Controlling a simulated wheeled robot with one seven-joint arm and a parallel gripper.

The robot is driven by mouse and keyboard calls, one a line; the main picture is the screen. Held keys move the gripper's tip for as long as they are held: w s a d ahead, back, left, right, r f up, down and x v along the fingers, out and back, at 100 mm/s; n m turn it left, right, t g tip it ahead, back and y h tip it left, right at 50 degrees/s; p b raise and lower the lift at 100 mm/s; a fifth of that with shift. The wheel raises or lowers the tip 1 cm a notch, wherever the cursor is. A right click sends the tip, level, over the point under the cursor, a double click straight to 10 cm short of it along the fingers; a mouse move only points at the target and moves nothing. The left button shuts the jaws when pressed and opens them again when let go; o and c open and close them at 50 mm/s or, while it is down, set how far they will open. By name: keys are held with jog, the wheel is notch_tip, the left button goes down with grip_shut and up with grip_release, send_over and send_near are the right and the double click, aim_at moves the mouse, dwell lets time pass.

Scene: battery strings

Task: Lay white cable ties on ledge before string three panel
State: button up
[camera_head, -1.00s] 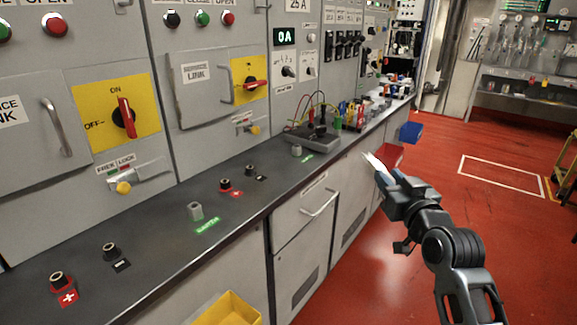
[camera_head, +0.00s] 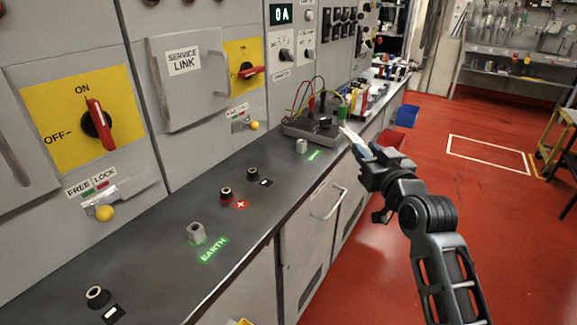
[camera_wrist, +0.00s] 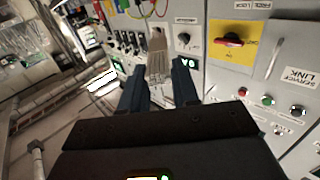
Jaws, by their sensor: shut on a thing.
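My gripper (camera_head: 360,150) is shut on a bundle of white cable ties (camera_head: 348,136), whose pale tips stick out beyond the fingers toward the upper left. In the wrist view the cable ties (camera_wrist: 157,55) stand between the two dark fingers. In the head view my gripper shows at the front edge of the dark ledge (camera_head: 150,265), near its far part; the height above it is hard to tell. The ledge runs along grey panels with yellow switch plates (camera_head: 72,115). Which panel is string three cannot be read.
Terminals (camera_head: 226,195), a grey earth post (camera_head: 197,233) and a grey box with wires (camera_head: 312,130) stand on the ledge. Bare ledge lies between them. A blue bin (camera_head: 407,116) and a red bin (camera_head: 390,139) are beyond my gripper. Red floor is open at right.

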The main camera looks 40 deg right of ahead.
jog(key=b, duration=0.1)
send_over(313, 183)
jog(key=s+a, duration=0.2)
notch_tip(313, 183, down, 7)
jog(key=shift+w+d+f+b, duration=0.15)
jog(key=shift+f+b, duration=0.4)
jog(key=shift+f, duration=1.4)
jog(key=shift+f, duration=0.15)
jog(key=o, duration=1)
jog(key=shift+o, duration=0.2)
